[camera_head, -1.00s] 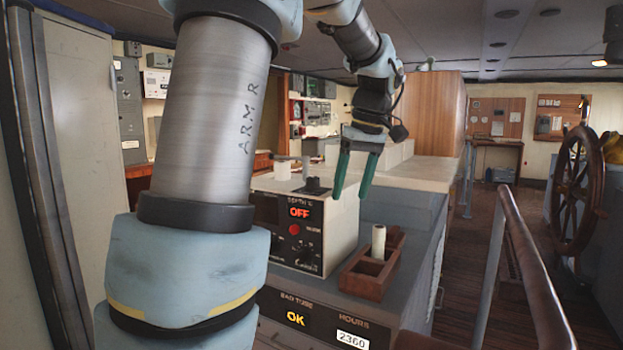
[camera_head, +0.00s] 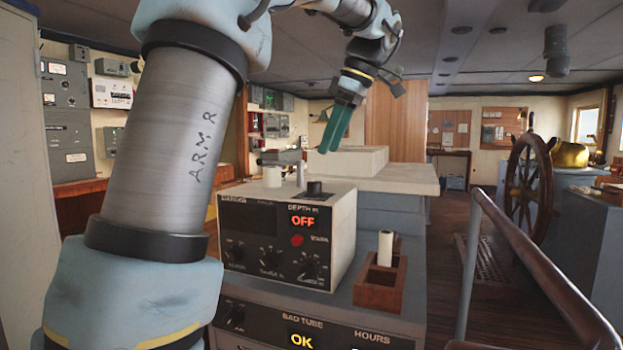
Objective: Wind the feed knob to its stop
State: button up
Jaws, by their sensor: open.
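A cream box with a black front panel (camera_head: 276,247) stands on the console. Its panel carries an orange "OFF" display, a red button (camera_head: 297,240) and several dark knobs, among them one at the lower right (camera_head: 309,266). A black knob-like part (camera_head: 314,188) stands on the box's top, beside a pale post (camera_head: 300,174) and a white cylinder (camera_head: 272,177). I cannot read which part is the feed knob. My gripper (camera_head: 329,151) is open and empty, its green fingers pointing down and left, above and behind the box top in the picture. It appears to touch nothing.
A wooden holder (camera_head: 378,291) with a white roll (camera_head: 385,248) stands right of the box. The lower panel shows a lit "OK" (camera_head: 301,341).

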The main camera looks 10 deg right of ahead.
aim_at(315, 182)
jog(key=x, duration=0.8)
jog(key=shift+f+p, duration=0.15)
jog(key=shift+p, duration=0.2)
grip_shut()
